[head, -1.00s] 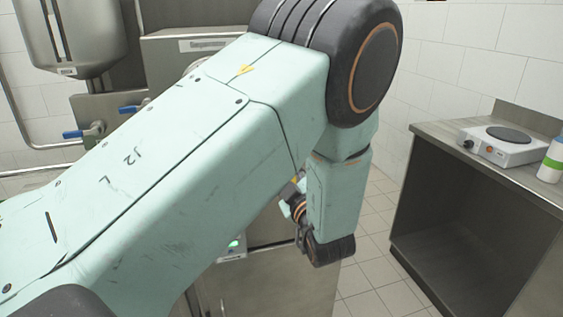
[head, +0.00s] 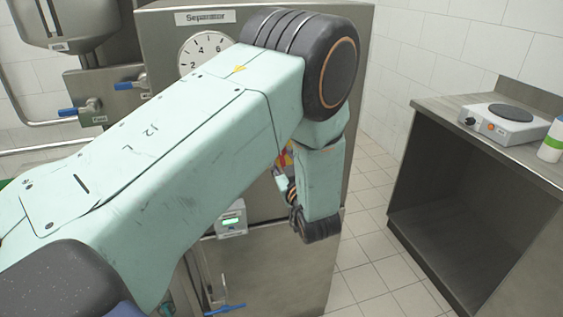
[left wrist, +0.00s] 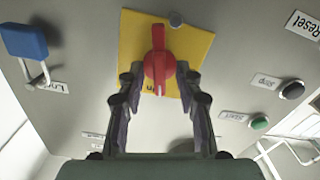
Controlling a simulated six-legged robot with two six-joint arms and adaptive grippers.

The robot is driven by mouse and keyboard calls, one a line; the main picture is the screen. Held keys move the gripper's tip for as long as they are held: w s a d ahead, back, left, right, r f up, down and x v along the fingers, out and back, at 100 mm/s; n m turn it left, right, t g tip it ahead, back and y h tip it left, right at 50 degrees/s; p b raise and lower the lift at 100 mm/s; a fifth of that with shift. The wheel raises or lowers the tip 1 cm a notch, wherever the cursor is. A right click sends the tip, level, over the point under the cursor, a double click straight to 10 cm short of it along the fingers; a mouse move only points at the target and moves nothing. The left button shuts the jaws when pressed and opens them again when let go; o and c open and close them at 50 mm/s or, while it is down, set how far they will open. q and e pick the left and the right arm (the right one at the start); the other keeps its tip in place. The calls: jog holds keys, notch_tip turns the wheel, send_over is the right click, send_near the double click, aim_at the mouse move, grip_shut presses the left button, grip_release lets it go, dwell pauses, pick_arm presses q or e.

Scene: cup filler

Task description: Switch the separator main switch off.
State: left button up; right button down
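The separator main switch (left wrist: 158,66) is a red rotary handle on a yellow plate (left wrist: 128,40) in the left wrist view. Its handle lies along the picture's vertical. My left gripper (left wrist: 159,75) is open, with one finger to each side of the red handle and a visible gap on both sides. Whether the fingertips reach the handle's depth is hard to tell. My right gripper is not in view.
In the head view, a dial (head: 205,52) and a small green-lit display (head: 232,219) sit on the separator. A steel table (head: 480,160) with a hotplate (head: 503,124) stands right.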

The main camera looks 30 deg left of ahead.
pick_arm(q)
jog(key=shift+w+a, duration=0.15)
jog(key=shift+r, duration=0.25)
jog(key=shift+c, duration=0.3)
jog(key=shift+a+f, duration=0.1)
jog(key=shift+f, duration=0.05)
jog(key=c, duration=0.3)
grip_shut()
